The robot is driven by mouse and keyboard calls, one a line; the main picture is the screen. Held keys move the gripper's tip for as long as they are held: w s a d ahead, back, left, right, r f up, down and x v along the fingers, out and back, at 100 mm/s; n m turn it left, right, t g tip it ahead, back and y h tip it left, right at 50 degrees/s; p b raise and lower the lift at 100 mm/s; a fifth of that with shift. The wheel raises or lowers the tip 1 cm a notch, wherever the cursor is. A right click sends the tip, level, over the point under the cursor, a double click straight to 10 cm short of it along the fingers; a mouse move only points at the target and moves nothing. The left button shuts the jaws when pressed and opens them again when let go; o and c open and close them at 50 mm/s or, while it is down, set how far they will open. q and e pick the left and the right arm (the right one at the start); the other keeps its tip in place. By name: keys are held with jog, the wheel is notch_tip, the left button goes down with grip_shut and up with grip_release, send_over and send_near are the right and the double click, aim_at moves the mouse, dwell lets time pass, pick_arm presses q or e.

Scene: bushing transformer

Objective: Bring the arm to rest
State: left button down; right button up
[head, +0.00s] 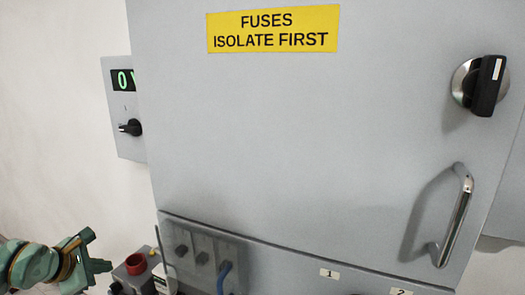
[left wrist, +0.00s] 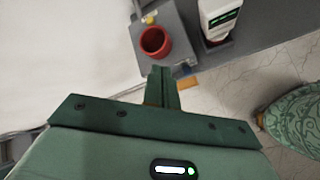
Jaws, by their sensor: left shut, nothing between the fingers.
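My left gripper (head: 98,252) is at the lower left of the head view, green, beside the lower left of the grey cabinet. Its fingers are together with nothing between them. In the left wrist view the shut fingers (left wrist: 163,88) point toward a small grey box with a red round cup-like part (left wrist: 155,41), apart from it. That red part (head: 135,264) also shows in the head view, just right of the gripper. My right gripper is not in view.
A grey cabinet (head: 300,130) with a yellow fuse label (head: 273,28), a black rotary switch (head: 487,85) and a metal handle (head: 457,215) fills the view. A meter box (head: 122,95) reading 0 hangs left. A white device (left wrist: 220,18) stands beside the red part.

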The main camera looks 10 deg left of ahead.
pick_arm(q)
jog(key=s+d+f+n, duration=0.2)
jog(key=s+f+n, duration=0.3)
jog(key=f+n, duration=0.5)
jog(key=s+d+f+n+t, duration=0.1)
jog(key=s+f+n, duration=0.3)
jog(key=f+n, duration=0.65)
jog(key=s+d+f+n, duration=0.2)
jog(key=s+f+n, duration=0.4)
jog(key=f, duration=0.8)
jog(key=s+d+f+n+g+y, duration=0.1)
jog(key=s+d+f+n+g, duration=0.1)
jog(key=s+f+n, duration=0.5)
jog(key=s+d+f+n+g+y, duration=0.1)
jog(key=s+d+f+n+g, duration=0.15)
jog(key=s+f, duration=0.55)
jog(key=s+d+f+n+g, duration=0.1)
jog(key=s+d+n+g, duration=0.1)
jog(key=s, duration=0.8)
jog(key=s+d+f+n+g, duration=0.1)
jog(key=s+d+n+g, duration=0.2)
jog(key=s, duration=0.7)
jog(key=d+n, duration=0.2)
jog(key=d, duration=0.2)
jog(key=shift+s+d+f, duration=0.2)
jog(key=shift+w, duration=0.1)
